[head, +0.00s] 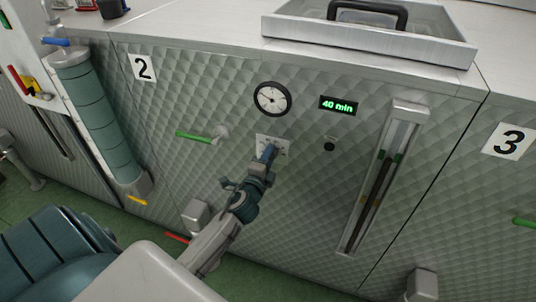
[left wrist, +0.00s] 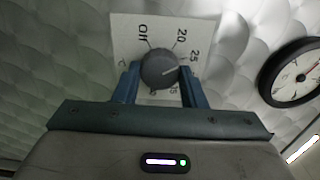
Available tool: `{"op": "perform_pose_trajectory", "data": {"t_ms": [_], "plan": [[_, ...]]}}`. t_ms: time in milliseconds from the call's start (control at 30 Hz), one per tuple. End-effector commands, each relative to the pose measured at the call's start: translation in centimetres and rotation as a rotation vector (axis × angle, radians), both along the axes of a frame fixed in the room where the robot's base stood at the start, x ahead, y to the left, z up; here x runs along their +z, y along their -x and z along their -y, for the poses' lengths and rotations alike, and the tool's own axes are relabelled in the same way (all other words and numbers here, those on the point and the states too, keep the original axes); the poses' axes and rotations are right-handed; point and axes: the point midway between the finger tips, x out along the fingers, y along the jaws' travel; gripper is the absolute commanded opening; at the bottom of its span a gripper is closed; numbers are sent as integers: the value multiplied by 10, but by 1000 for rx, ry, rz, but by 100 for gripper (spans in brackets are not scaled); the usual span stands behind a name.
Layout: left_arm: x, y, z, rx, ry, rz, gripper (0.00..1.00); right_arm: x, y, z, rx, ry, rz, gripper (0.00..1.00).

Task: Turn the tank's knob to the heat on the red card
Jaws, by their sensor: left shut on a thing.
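The tank's knob (left wrist: 158,70) is a dark grey round dial on a white scale plate (left wrist: 127,32), on the quilted metal front of the tank marked 2. The scale reads Off, 20 and 25, with lower marks partly hidden. A pale line on the knob points right, a little below 25. My left gripper (left wrist: 159,84) is shut on the knob, one blue finger on each side. In the head view the left gripper (head: 267,154) covers the knob, and part of the scale plate (head: 282,143) shows. No readable red card is in view.
A round gauge (head: 272,99) and a green "40 min" display (head: 338,105) sit above the knob. A green-handled tap (head: 195,137) sticks out to its left, and a sight-glass housing (head: 408,112) stands to its right. A metal tray (head: 370,42) rests on top.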

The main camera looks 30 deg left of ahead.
Motion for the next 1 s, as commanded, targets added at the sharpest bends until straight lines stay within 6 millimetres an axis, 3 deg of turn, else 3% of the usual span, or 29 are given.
{"op": "perform_pose_trajectory", "data": {"t_ms": [400,967,1000], "plan": [[-1,0,0,0,-188,-47,15,12,0,0,0,0,1,0],[-2,0,0,0,-214,-55,15,12,0,0,0,0,1,0],[-2,0,0,0,-214,-55,43,12,0,0,0,0,1,0]]}}
